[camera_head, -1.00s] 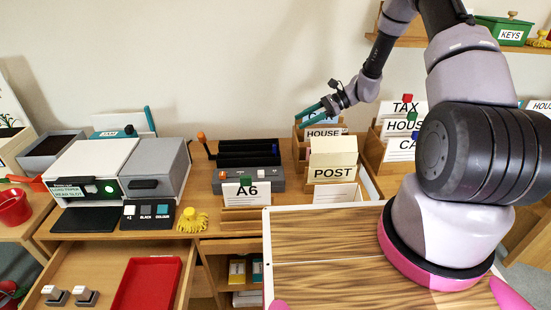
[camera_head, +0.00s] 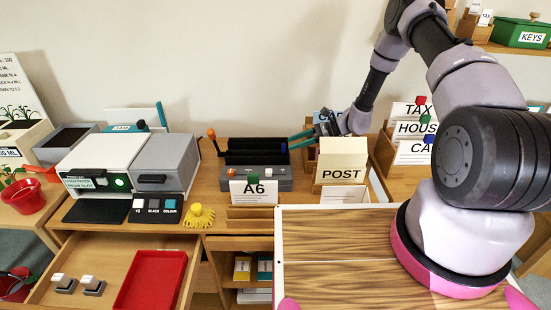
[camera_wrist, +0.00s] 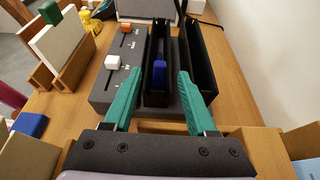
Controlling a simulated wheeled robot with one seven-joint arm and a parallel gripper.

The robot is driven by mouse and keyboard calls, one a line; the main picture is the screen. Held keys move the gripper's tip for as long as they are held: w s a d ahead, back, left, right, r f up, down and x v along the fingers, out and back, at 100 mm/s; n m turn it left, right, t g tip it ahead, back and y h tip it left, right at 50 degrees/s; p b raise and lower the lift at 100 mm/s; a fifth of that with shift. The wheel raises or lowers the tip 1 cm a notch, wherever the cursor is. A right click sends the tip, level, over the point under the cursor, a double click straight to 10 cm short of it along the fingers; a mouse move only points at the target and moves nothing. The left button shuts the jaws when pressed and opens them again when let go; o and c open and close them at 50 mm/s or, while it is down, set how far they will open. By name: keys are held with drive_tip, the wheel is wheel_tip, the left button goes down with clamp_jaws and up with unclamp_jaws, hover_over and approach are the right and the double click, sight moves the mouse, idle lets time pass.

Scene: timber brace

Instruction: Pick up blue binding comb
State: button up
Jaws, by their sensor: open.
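The blue binding comb (camera_wrist: 159,72) appears as a narrow upright blue piece in a black slot of the grey binding machine (camera_wrist: 105,100), in the wrist view. Only its near end shows clearly; the slot walls hide the rest. In the head view my gripper (camera_head: 297,141) is at the machine's right end.
The wooden POST box (camera_head: 341,165) stands just right of the machine, close to my wrist. The A6 card holder (camera_head: 253,193) is in front. An orange-knobbed lever (camera_head: 212,134) rises at the machine's left. An open drawer with a red tray (camera_head: 149,280) is lower left.

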drive_tip(key=x, duration=0.3)
clamp_jaws()
idle(1.4)
